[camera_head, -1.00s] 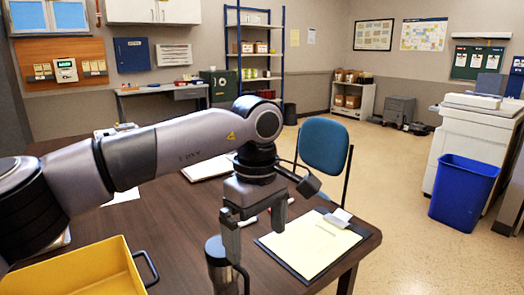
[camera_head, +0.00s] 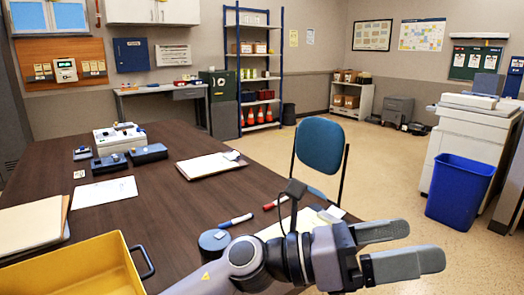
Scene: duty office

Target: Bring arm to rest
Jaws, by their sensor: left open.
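My left gripper (camera_head: 400,247) is at the lower right of the head view, past the near right corner of the desk. Its two grey fingers point right and are spread apart with nothing between them. My left arm comes in low from the bottom edge. It hides most of the yellow sheet and clipboard (camera_head: 272,231) and the lower part of a dark lidded cup (camera_head: 214,240). My right gripper is not in view.
The brown desk (camera_head: 165,215) holds a yellow bin (camera_head: 80,268), papers, a white device (camera_head: 119,139), another clipboard (camera_head: 211,164) and two markers (camera_head: 236,220). A blue chair (camera_head: 320,146) stands at its right side. A blue waste bin (camera_head: 458,190) stands by the copier (camera_head: 470,150). Open floor lies between.

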